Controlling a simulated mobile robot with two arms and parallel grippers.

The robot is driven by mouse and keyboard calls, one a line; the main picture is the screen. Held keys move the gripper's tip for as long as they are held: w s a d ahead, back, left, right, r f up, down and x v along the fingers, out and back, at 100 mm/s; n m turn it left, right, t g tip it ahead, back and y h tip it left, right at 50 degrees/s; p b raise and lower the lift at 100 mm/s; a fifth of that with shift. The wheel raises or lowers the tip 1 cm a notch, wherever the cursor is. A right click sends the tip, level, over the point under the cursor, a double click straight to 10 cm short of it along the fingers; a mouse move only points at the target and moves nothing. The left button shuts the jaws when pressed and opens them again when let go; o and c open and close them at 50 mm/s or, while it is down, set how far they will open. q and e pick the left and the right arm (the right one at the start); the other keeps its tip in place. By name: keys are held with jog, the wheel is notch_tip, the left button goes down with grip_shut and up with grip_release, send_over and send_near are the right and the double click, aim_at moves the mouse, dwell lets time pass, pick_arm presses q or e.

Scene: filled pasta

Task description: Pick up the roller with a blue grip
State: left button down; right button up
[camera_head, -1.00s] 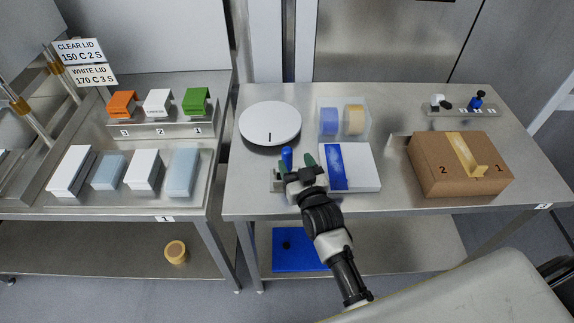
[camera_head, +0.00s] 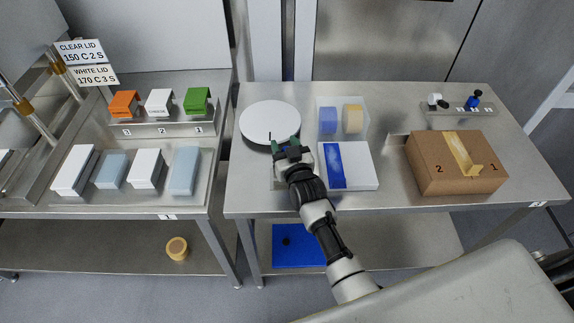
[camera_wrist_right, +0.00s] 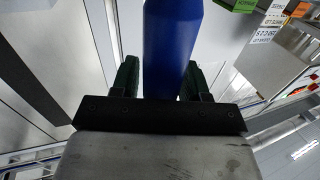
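The roller's blue grip (camera_wrist_right: 172,50) fills the middle of the right wrist view and runs up to the top edge. My right gripper (camera_wrist_right: 158,78) has its two green fingers close in on either side of the grip and appears shut on it. In the head view my right gripper (camera_head: 286,144) is over the front left of the right table, at the near edge of the white round plate. It hides the grip there. The rest of the roller is not clear. My left gripper is not in view.
A white box with a blue stripe (camera_head: 362,172) lies just right of my right gripper. Behind it is a clear bin (camera_head: 340,137) with blue and tan pieces. The white round plate (camera_head: 268,118) is close ahead. A brown carton (camera_head: 436,173) stands farther right.

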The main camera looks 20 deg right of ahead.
jog(key=c, duration=0.7)
jog(key=shift+o, duration=0.2)
